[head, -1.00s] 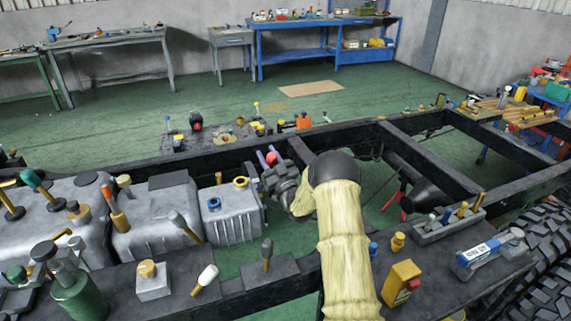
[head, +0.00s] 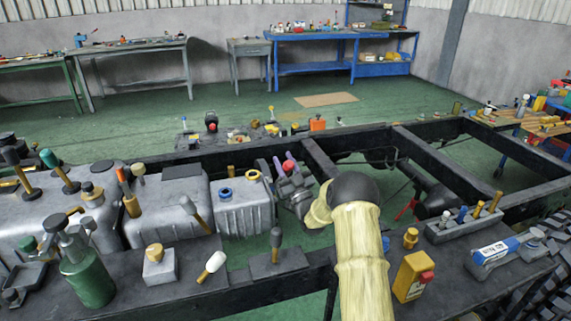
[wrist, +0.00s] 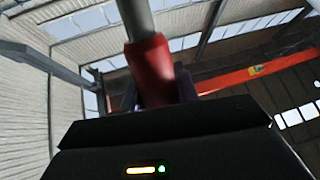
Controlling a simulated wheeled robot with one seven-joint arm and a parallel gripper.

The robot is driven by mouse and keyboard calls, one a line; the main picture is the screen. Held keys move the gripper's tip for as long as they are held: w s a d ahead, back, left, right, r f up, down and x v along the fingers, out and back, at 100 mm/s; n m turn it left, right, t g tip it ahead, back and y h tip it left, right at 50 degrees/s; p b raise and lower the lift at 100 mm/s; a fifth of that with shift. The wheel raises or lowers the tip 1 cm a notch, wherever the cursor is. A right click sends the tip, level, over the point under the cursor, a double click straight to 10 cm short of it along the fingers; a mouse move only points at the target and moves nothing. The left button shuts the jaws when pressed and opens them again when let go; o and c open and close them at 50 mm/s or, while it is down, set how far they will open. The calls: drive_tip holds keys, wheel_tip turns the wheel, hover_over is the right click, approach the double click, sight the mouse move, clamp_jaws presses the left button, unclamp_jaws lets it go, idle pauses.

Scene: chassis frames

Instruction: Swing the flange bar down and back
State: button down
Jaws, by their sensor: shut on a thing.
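The flange bar shows in the wrist view as a grey rod (wrist: 137,18) with a red grip (wrist: 150,72). My gripper (wrist: 155,85) is shut on the red grip, with its dark purple fingers on either side. In the head view my gripper (head: 283,167) is over the near side of the far chassis rail, just right of a grey tank. A small red end (head: 289,165) shows at its purple fingers. The bar's other end and its pivot are hidden or too small to tell.
The grey tank (head: 243,207) with a blue and a yellow ring stands close left of my gripper. The dark far rail (head: 350,138) runs behind it. A yellow bottle (head: 413,277) and several upright tools stand on the near ledge. Open floor shows between the rails.

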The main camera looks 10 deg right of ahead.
drive_tip(key=c, duration=1.1)
unclamp_jaws()
drive_tip(key=shift+w, duration=0.1)
drive_tip(key=shift+o, duration=0.2)
drive_tip(key=shift+a, duration=0.1)
drive_tip(key=shift+r, duration=0.65)
wheel_tip(320, 180, up, 9)
drive_tip(key=shift+f+p, duration=0.15)
drive_tip(key=shift+p, duration=0.2)
